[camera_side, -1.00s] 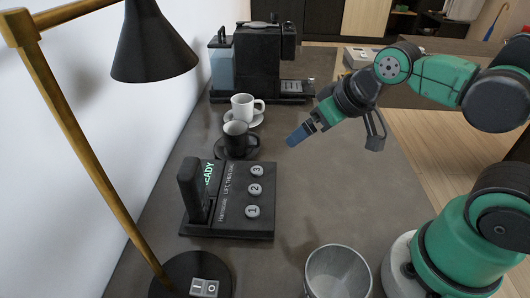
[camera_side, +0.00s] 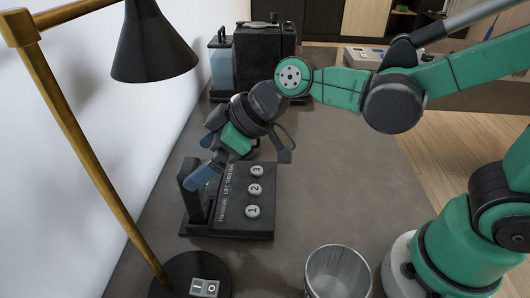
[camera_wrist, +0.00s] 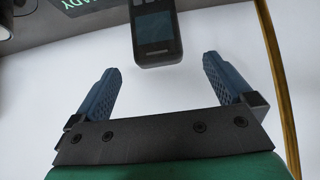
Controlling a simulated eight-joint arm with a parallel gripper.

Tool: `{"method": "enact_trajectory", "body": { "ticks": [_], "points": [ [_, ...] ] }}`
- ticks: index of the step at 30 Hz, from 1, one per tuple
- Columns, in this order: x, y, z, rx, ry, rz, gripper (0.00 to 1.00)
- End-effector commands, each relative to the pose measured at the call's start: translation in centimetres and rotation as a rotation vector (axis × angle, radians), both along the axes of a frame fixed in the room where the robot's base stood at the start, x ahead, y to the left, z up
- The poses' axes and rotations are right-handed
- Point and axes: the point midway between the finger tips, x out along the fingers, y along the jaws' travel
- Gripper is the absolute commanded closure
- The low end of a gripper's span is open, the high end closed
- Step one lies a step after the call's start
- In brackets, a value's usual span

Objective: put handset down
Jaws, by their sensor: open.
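The black handset (camera_side: 190,192) stands upright at the left end of its dark phone base (camera_side: 250,227). The base has three round buttons marked 1, 2 and 3. My gripper (camera_side: 207,159) is just above and beside the handset, partly covering it in the side view. In the wrist view the handset (camera_wrist: 157,32) shows its screen end beyond the blue fingers of my gripper (camera_wrist: 160,80). The fingers are wide apart with nothing between them. The side view does not show clearly whether a finger touches the handset.
A lamp (camera_side: 150,45) with a brass stem stands at the left, its round base (camera_side: 175,275) near the phone. A metal bin (camera_side: 338,272) is at the front. A coffee machine (camera_side: 262,60) is at the back. My arm hides the cups. The counter's right part is clear.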

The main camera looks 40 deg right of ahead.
Motion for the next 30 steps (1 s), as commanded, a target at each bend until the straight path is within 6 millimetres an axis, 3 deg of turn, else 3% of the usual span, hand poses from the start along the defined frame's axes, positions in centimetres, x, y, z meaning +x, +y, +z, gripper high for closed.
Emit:
{"method": "enact_trajectory", "body": {
  "ticks": [10, 21, 30],
  "points": [
    [0.9, 0.9, -1.3, -0.001, 0.0, -0.001, 0.0],
    [3.0, 2.8, -4.0, -0.001, 0.0, -0.001, 0.0],
    [3.2, 3.0, -4.3, -0.001, 0.001, -0.001, 0.0]
  ]
}}
